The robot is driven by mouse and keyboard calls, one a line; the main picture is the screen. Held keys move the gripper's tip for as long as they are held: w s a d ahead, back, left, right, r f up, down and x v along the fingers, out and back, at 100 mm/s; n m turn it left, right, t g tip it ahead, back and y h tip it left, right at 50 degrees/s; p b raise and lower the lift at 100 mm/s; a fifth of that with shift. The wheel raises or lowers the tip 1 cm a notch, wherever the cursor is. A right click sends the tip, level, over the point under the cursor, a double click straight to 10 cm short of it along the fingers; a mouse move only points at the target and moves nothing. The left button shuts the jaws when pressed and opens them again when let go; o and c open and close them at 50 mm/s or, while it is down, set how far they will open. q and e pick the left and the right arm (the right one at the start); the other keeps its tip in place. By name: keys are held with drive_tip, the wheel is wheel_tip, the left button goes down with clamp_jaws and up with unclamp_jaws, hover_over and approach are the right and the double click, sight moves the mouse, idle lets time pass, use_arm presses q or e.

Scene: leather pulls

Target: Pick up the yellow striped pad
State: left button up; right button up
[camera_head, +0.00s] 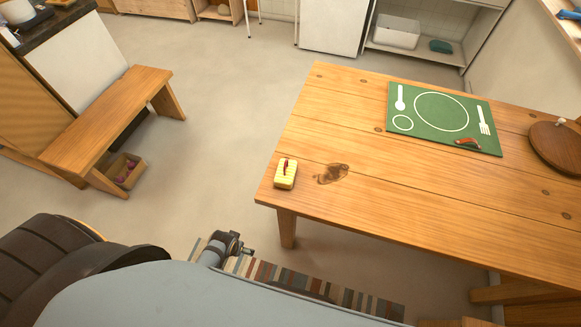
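A yellow pad (285,178) with paler stripes lies flat on the wooden table (330,225), close to its near-left corner. A small dark red pull stands up on top of it. A grey and dark jointed part of one of my arms shows at the bottom, left of the table and well apart from the pad. I make out no fingertips on it, and neither gripper can be seen. Nothing touches the pad except the table.
A green placemat (455,143) has white cutlery outlines and a reddish-brown pull near its front edge. A round wooden board (557,147) is at the right. A dark knot marks the wood beside the pad. A bench (105,115) and open floor are at the left.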

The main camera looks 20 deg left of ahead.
use_arm(q)
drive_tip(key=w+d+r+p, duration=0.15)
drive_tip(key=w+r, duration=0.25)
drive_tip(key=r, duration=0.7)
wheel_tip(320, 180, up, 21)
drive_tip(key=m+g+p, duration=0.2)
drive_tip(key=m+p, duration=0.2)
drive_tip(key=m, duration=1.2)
hover_over(283, 161)
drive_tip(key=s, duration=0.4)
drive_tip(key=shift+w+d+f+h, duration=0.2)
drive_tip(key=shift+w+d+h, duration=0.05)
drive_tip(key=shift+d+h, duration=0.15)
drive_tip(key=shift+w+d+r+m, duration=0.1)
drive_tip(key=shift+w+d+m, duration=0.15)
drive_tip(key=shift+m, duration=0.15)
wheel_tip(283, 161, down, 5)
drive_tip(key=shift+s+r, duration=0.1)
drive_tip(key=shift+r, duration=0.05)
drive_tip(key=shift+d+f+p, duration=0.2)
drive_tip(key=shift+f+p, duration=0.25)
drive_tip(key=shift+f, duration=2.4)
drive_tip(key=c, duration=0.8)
